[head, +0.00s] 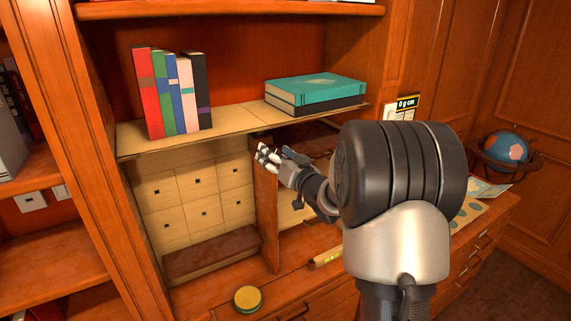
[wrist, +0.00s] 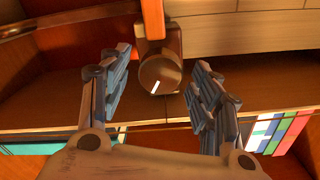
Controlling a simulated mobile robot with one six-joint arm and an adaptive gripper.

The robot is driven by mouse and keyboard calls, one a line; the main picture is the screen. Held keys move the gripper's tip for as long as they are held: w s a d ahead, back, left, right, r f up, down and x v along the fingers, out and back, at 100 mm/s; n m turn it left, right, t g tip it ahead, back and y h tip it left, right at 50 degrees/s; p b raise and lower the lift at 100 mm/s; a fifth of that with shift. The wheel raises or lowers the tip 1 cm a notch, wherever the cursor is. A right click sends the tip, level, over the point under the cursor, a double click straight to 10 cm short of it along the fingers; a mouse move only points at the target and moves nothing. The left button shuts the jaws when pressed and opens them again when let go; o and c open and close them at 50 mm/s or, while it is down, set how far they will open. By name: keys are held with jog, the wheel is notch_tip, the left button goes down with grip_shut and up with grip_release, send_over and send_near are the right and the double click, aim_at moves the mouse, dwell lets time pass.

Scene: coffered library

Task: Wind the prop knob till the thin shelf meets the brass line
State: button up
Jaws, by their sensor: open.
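The thin shelf (head: 235,119) is a pale board across the bookcase bay, bearing books. Below its middle stands the upright wooden prop (head: 266,215). In the wrist view the round brown prop knob (wrist: 160,74), with a white mark on its face, sits on a brown block under the thin shelf (wrist: 60,95). My gripper (wrist: 161,60) is open, one finger on each side of the knob, with gaps showing on both sides. In the head view my gripper (head: 267,155) is at the prop's top and hides the knob. I cannot make out the brass line.
Several upright books (head: 173,92) and a teal book (head: 316,90) on a dark one load the shelf. Small pale drawers (head: 204,212) fill the back below. A round green-and-yellow tin (head: 247,299) stands on the lower ledge. A globe (head: 505,150) is at right.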

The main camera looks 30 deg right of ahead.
jog(key=s, duration=1)
jog(key=shift+s+d, duration=0.2)
jog(key=shift+s, duration=0.05)
